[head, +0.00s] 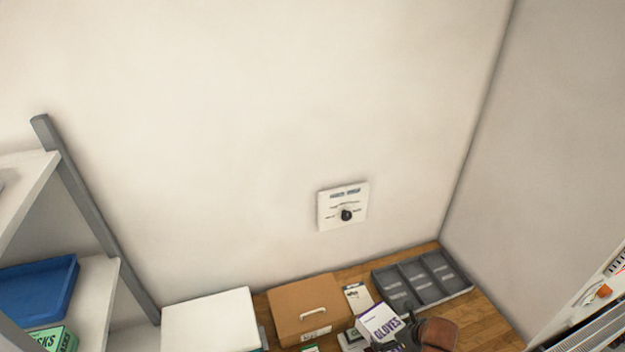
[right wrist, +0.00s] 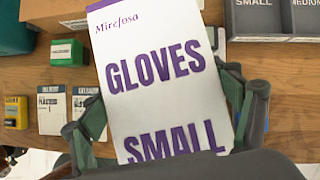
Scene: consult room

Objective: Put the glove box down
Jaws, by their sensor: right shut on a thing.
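The glove box (head: 379,323) is white with purple lettering reading "GLOVES". In the right wrist view the glove box (right wrist: 160,70) fills the middle, with "SMALL" printed below. My right gripper (head: 402,330) is shut on it, and its two fingers show on either side of the box in the right wrist view (right wrist: 165,110). The box is above the wooden counter (head: 490,318); I cannot tell whether its underside touches anything. My left gripper is not in view.
A grey divided tray (head: 422,279) lies at the back right, with compartments labelled small and medium. A brown case (head: 309,309) and a white box (head: 210,318) stand to the left. Small packets (right wrist: 52,108) lie near the glove box. A shelf (head: 95,290) is at far left.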

